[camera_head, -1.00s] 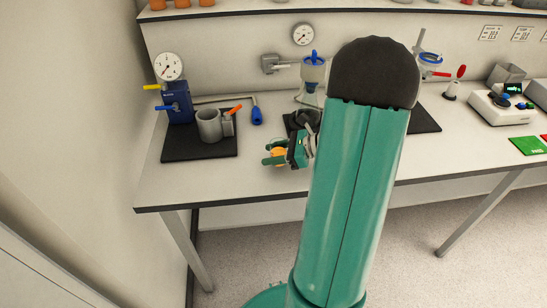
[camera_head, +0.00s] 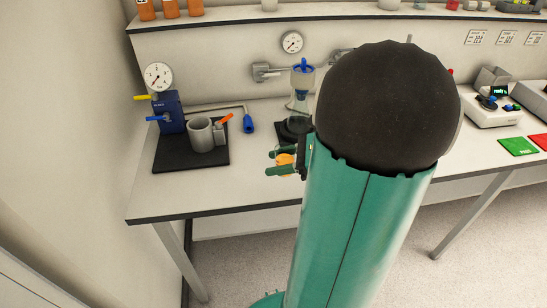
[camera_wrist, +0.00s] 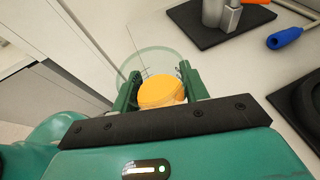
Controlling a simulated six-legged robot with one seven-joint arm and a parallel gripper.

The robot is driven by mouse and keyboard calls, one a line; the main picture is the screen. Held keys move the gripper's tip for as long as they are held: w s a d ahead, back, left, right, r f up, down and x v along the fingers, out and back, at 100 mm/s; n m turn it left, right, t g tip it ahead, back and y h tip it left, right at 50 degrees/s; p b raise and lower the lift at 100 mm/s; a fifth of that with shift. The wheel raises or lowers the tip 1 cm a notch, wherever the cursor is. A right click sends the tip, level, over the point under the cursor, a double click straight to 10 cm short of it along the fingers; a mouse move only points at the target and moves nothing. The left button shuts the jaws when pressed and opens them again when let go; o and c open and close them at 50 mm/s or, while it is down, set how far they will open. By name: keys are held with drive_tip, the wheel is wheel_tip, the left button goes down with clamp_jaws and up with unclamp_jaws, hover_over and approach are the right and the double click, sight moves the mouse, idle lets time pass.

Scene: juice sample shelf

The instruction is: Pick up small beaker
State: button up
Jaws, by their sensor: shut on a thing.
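The small beaker (camera_wrist: 152,62) is a clear glass vessel with orange liquid (camera_wrist: 160,92) in it. In the wrist view it sits between the two green fingers of my gripper (camera_wrist: 158,85), which is shut on it. In the head view my gripper (camera_head: 281,163) points left over the front part of the bench. The orange liquid (camera_head: 284,159) shows between the fingers there. My own arm covers much of the bench to the right of it. Whether the beaker's base touches the bench is hard to tell.
A grey cup with an orange-handled part (camera_head: 201,135) stands on a black mat (camera_head: 190,163) at left, by a blue gauge device (camera_head: 169,110). A blue-handled tool (camera_head: 248,123) lies behind. A glass apparatus (camera_head: 299,98) stands at the back. Bench (camera_head: 250,185) between mat and gripper is clear.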

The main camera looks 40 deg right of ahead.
sight(285, 160)
drive_tip(key=shift+s+a+r, duration=0.3)
drive_tip(key=shift+s+r, duration=0.1)
drive_tip(key=shift+s, duration=0.4)
drive_tip(key=shift+s+a+r, duration=0.25)
drive_tip(key=shift+s+r, duration=0.1)
drive_tip(key=shift+s, duration=0.45)
drive_tip(key=shift+s+a+r, duration=0.3)
drive_tip(key=shift+s+r, duration=0.1)
drive_tip(key=shift+s, duration=0.4)
